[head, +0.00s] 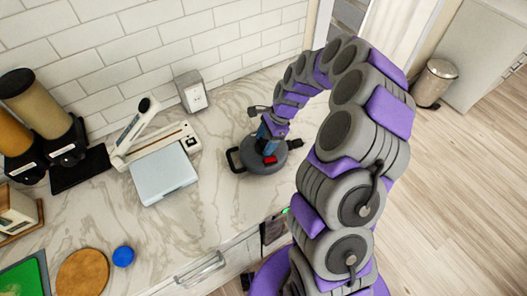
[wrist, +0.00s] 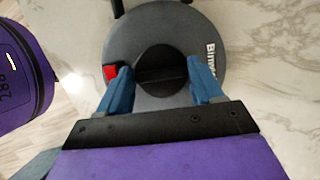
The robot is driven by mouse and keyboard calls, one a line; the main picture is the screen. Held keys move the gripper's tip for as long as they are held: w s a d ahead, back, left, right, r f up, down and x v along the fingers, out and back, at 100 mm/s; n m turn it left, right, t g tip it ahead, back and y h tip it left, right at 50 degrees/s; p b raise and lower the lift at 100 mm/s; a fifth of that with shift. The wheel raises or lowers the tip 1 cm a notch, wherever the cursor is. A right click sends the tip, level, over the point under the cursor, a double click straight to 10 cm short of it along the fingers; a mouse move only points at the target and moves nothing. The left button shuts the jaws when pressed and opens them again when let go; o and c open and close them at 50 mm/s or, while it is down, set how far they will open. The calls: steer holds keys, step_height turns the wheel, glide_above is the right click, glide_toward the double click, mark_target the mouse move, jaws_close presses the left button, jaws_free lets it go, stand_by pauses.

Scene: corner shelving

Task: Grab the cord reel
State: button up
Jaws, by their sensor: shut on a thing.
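The cord reel (head: 262,160) is a round grey disc with a black handle and a red switch, on the marble counter near its front right edge. In the wrist view the reel (wrist: 207,28) fills the upper middle, with a black hub at its centre and part of a printed label at the right. My gripper (head: 267,146) is above the reel, pointing down. In the wrist view its two blue fingers (wrist: 162,82) are on either side of the black hub, shut on it. The exact contact at the fingertips is hard to see.
A paper trimmer (head: 155,145) and a pale blue flat box (head: 162,176) stand left of the reel. A white socket box (head: 190,92) is by the tiled wall. Dispensers (head: 45,115) stand far left. A blue disc (head: 123,256) lies at the front. A bin (head: 436,82) stands on the floor.

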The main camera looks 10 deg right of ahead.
steer(key=shift+w, duration=0.1)
jaws_close()
steer(key=shift+r, duration=0.1)
